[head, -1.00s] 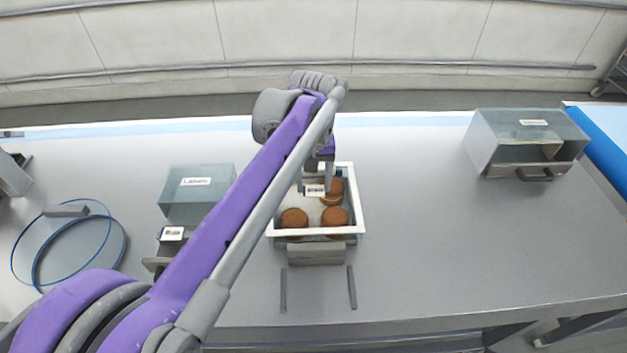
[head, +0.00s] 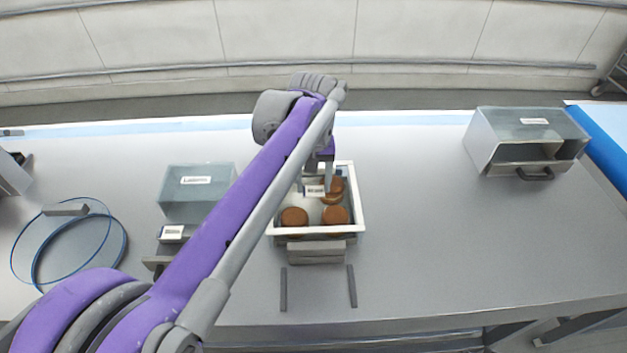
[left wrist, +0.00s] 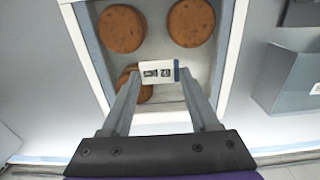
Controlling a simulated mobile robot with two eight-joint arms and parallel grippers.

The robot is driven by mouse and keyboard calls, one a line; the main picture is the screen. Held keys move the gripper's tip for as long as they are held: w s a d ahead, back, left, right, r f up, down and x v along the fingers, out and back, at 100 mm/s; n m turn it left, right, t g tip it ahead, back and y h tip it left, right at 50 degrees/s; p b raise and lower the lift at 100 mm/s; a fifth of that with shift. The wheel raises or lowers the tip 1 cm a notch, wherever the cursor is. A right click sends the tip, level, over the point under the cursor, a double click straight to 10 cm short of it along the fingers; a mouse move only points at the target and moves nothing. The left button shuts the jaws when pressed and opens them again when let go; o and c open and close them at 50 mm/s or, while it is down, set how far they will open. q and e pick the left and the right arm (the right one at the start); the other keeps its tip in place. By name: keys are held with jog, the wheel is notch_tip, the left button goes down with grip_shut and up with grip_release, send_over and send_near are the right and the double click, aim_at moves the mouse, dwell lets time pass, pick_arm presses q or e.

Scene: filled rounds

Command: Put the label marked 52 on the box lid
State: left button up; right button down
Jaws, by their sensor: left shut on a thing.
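My left gripper (head: 318,183) is over the white-rimmed box (head: 360,205). It is shut on a small white label (head: 313,190) with dark print. In the left wrist view the label (left wrist: 158,72) lies between the fingertips of the left gripper (left wrist: 160,80), above the box's inside, and has a dark blue edge on its right. Its number is too small to read surely. Brown rounds (head: 294,217) show within the box; one is partly behind the label and a finger. I cannot tell whether a clear lid covers them. My right gripper is not in view.
A grey-green box (head: 190,212) with a label stands left of the white-rimmed box, near a small labelled block (head: 172,232). Blue-edged hoops (head: 125,245) lie far left. A clear-topped case (head: 500,130) with a handle stands right. The table between is free.

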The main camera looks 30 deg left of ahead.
pick_arm(q)
jog(key=shift+f, duration=0.25)
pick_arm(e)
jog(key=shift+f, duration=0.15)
pick_arm(q)
jog(key=o, duration=0.9)
jog(key=shift+o, duration=0.2)
jog(key=shift+r+p, duration=1.7)
jog(key=shift+r, duration=1.85)
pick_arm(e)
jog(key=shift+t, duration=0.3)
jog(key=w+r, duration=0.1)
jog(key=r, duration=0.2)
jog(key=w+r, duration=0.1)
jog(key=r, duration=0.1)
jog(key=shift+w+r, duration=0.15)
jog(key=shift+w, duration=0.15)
